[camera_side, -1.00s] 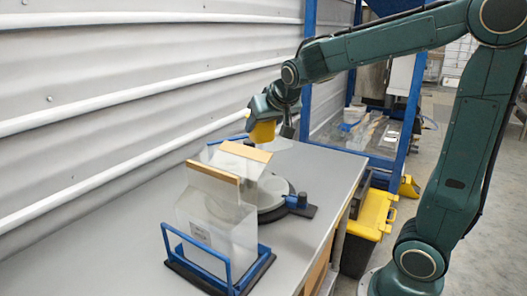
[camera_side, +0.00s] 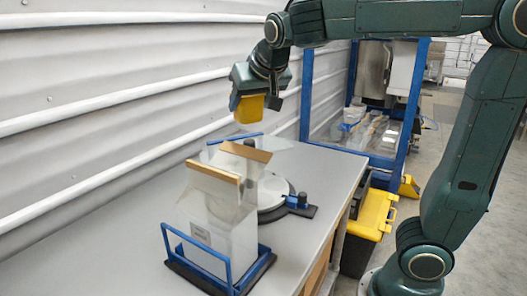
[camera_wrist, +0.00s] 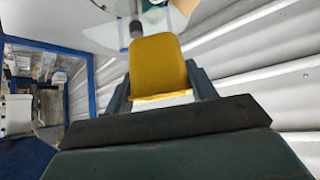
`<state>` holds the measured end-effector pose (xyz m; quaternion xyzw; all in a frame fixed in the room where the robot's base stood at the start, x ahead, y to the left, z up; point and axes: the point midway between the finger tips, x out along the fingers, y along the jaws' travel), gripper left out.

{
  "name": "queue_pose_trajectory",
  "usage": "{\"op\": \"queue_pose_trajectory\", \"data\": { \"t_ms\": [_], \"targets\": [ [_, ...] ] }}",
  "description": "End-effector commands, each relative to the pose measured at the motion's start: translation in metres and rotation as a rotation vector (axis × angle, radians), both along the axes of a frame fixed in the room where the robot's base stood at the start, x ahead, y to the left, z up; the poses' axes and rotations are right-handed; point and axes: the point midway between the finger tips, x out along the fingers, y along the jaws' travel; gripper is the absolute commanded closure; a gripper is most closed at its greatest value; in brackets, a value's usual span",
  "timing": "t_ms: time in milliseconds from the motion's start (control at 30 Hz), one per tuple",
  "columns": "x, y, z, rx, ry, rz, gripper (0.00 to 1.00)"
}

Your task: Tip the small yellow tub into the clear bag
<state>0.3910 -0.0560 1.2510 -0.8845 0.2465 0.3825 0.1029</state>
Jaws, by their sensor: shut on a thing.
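The small yellow tub (camera_side: 249,108) is held in my gripper (camera_side: 256,100) above the far part of the bench, near the wall. It also shows in the wrist view (camera_wrist: 159,66) between the two fingers of my gripper (camera_wrist: 164,80), which are shut on it. The clear bag (camera_side: 228,225) stands upright in a blue wire stand at the near end of the bench, with a tan strip along its top edge. The tub is up and behind the bag, apart from it. What the tub contains is hidden.
A yellow-lidded box (camera_side: 372,214) stands on the floor. The bench's left side (camera_side: 110,240) is clear.

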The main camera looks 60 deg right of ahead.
Motion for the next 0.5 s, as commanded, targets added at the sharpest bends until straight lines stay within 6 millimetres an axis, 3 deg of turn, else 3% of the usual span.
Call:
{"op": "queue_pose_trajectory", "data": {
  "t_ms": [500],
  "targets": [
    [-0.029, 0.072, 0.001, -0.001, -0.004, 0.006, 0.62]
  ]
}}
